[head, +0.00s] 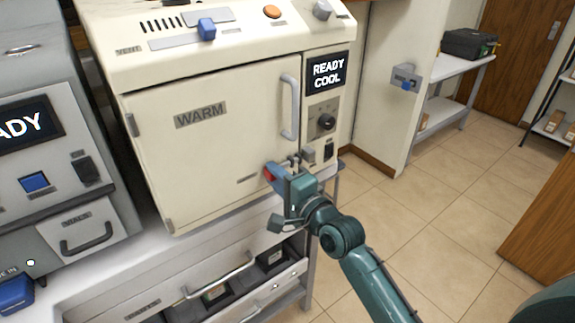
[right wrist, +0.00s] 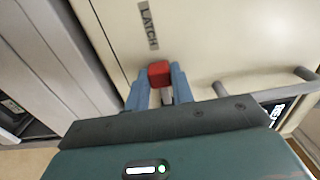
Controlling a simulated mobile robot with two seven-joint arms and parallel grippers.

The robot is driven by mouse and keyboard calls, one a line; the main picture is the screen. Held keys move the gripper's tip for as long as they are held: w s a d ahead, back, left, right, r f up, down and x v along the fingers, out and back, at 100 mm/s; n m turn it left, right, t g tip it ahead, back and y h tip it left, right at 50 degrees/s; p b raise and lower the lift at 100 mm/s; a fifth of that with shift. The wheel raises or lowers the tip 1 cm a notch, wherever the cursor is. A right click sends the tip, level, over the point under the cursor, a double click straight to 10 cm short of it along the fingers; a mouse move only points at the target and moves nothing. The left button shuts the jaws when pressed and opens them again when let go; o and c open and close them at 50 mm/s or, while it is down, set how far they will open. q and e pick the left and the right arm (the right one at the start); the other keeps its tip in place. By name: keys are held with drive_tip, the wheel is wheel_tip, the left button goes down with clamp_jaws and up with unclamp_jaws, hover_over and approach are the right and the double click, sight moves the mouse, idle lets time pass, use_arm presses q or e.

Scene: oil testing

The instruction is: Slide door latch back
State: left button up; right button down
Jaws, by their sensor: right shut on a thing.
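The door latch has a red knob (head: 270,174) low on the right part of the cream oven door (head: 205,150). In the right wrist view the red latch knob (right wrist: 159,72) sits between the fingertips, below a "LATCH" label (right wrist: 148,25). My right gripper (head: 277,176) is shut on this knob, with its blue fingers on either side; it also shows in the right wrist view (right wrist: 159,88). The oven door looks closed. The gripper hides part of the latch. My left gripper is not in view.
A vertical door handle (head: 289,107) stands above the latch. The control panel right of it has a "READY COOL" screen (head: 327,72) and a dark dial (head: 326,122). A drawer with a bar handle (head: 220,276) is below. A grey machine (head: 50,150) stands at the left.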

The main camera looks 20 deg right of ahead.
drive_tip(key=shift+a, duration=0.2)
drive_tip(key=c, duration=1.2)
unclamp_jaws()
drive_tip(key=shift+s, duration=0.1)
drive_tip(key=b+v, duration=0.1)
drive_tip(key=v, duration=1.2)
drive_tip(key=s+a+f+n+g+h+p, duration=0.1)
drive_tip(key=s+f+n+g, duration=0.2)
drive_tip(key=s+f+n, duration=0.3)
drive_tip(key=s+a+f+n+g+h+p, duration=0.1)
drive_tip(key=s+a+f+n+g, duration=0.1)
drive_tip(key=s+f+n, duration=0.4)
wheel_tip(320, 180, down, 9)
drive_tip(key=n+g, duration=0.1)
drive_tip(key=n, duration=0.4)
drive_tip(key=shift+h, duration=0.4)
